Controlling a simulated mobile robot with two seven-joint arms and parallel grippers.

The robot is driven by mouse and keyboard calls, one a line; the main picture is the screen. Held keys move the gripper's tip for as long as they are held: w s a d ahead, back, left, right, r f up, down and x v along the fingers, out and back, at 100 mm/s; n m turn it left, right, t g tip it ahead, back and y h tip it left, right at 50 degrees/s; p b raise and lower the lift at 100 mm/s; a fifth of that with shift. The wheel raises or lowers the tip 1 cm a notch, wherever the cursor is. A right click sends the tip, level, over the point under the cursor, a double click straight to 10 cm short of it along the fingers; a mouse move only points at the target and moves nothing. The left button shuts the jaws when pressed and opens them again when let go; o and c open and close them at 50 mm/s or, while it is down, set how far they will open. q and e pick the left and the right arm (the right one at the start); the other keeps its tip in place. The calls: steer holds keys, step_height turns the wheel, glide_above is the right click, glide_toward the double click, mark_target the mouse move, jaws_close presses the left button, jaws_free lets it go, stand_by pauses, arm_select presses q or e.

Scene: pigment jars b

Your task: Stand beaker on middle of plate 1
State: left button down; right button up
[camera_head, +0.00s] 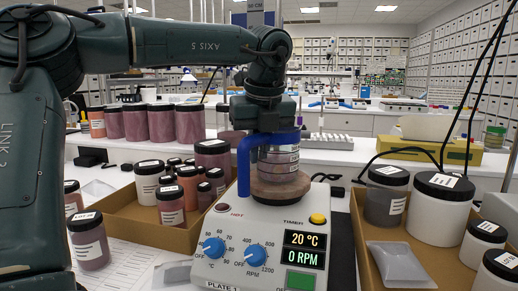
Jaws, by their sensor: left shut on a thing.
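Plate 1 (225,240) is a white hotplate with two blue knobs, a display reading 20 °C and 0 RPM, and a round brown top (280,198). My left gripper (270,158) has blue fingers and reaches down over that top. It is shut on the beaker (279,162), a clear, graduated vessel that looks upright. The beaker's base is at or just above the brown top, near its middle; I cannot tell whether they touch. The gripper hides the beaker's upper part and left side. My right gripper is not in view.
A cardboard tray of lidded jars (128,222) stands left of the plate. Another tray (362,262) at right holds dark and white jars and a grey packet (401,263). A dark cable (325,178) lies behind the plate. Large purple jars (162,123) line the back left.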

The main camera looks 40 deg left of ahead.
arm_select(q)
steer(key=c, duration=1.5)
jaws_free()
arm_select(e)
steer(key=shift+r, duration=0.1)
